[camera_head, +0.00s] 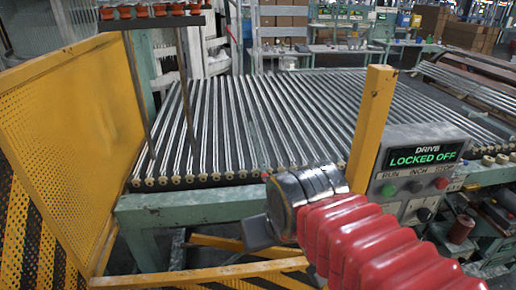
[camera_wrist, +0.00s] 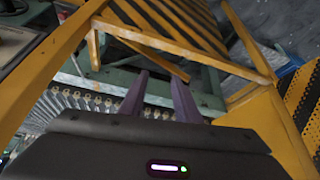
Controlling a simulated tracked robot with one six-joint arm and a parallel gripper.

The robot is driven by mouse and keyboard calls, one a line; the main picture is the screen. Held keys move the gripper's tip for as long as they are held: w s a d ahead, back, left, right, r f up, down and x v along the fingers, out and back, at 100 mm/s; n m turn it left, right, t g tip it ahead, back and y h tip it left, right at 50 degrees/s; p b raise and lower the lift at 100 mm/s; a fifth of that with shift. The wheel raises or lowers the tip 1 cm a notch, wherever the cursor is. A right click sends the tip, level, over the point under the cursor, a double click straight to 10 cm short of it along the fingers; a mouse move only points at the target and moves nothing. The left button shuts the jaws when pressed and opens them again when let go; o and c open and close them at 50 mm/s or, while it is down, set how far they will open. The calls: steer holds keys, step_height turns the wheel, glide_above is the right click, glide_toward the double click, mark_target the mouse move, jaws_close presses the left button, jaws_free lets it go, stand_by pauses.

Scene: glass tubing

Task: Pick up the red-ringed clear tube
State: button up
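I cannot make out a red-ringed clear tube in either view. The bed (camera_head: 270,120) in the head view carries many long, shiny, parallel rods or tubes with brass-coloured ends, and I see no red ring on them. My gripper (camera_wrist: 160,76) shows in the wrist view with its two purplish-grey fingers apart and nothing between them. It points at the green frame and yellow-black guard rails. In the head view my red-sleeved arm reaches in front of the bed's near edge; the fingers cannot be made out there.
A yellow mesh guard (camera_head: 75,140) stands left and a yellow post (camera_head: 370,130) right of centre. Next to the post is a control box (camera_head: 415,175) reading "LOCKED OFF". A rack of orange-red cups (camera_head: 150,12) is at upper left. Yellow rails (camera_head: 245,268) lie low in front.

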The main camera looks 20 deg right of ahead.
steer(key=w+d+h, duration=0.1)
steer(key=w+d, duration=0.2)
steer(key=w, duration=0.9)
steer(key=w+d+m+g+h, duration=0.1)
steer(key=w+d, duration=0.3)
steer(key=w, duration=0.8)
steer(key=w+d, duration=0.3)
steer(key=w, duration=0.9)
steer(key=shift+d+m+g+h, duration=0.15)
steer(key=shift+m+g+h, duration=0.15)
steer(key=shift+h, duration=0.1)
glide_above(263, 167)
steer(key=s+a, duration=0.2)
step_height(263, 167, down, 8)
steer(key=shift+r, duration=0.15)
steer(key=shift+d, duration=0.1)
steer(key=shift+x, duration=2.6)
steer(key=shift+s, duration=0.15)
